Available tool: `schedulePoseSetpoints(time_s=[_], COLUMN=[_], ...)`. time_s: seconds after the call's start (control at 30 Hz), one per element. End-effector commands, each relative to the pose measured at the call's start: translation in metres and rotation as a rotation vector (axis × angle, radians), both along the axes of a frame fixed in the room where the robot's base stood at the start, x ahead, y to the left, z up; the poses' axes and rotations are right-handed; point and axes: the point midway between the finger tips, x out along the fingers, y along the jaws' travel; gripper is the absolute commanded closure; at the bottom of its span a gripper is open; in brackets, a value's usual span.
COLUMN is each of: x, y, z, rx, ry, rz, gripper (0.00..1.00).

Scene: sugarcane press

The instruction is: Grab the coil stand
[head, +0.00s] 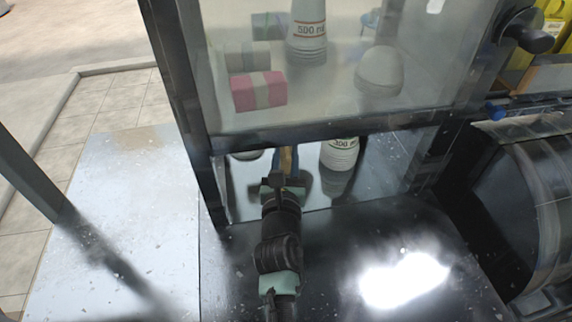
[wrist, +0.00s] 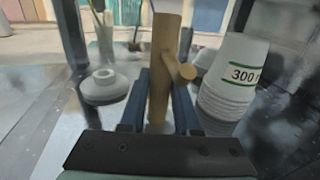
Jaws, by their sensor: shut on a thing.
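The coil stand appears as an upright wooden post (wrist: 164,62) with a short round peg on its right side in the wrist view. My gripper (wrist: 162,84) has its blue fingers on both sides of the post and is shut on it. In the head view, my gripper (head: 287,160) reaches under the lower edge of the glass panel, and only a small brown piece of the stand (head: 285,158) shows between the fingers. The stand's base is hidden behind my gripper.
A stack of white cups marked 300 ml (wrist: 232,80) stands close right of the stand. A white round lidded piece (wrist: 104,86) sits to the left. The glass panel (head: 330,90) hangs above my arm. The dark counter (head: 340,235) in front is clear.

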Motion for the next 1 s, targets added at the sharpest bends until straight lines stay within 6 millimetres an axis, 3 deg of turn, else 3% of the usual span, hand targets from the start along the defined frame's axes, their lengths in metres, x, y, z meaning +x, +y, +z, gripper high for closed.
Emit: schedulePoseSetpoints(time_s=[0.57, 0.77, 0.93, 1.0], x=[0.001, 0.001, 0.001, -0.011], y=[0.000, -0.001, -0.001, 0.000], z=[0.006, 0.021, 0.047, 0.040], rx=[0.000, 0.000, -0.001, 0.001], ry=[-0.008, -0.009, -0.011, -0.006], rz=[0.001, 0.000, -0.001, 0.001], gripper=[1.00, 1.00, 1.00, 1.00])
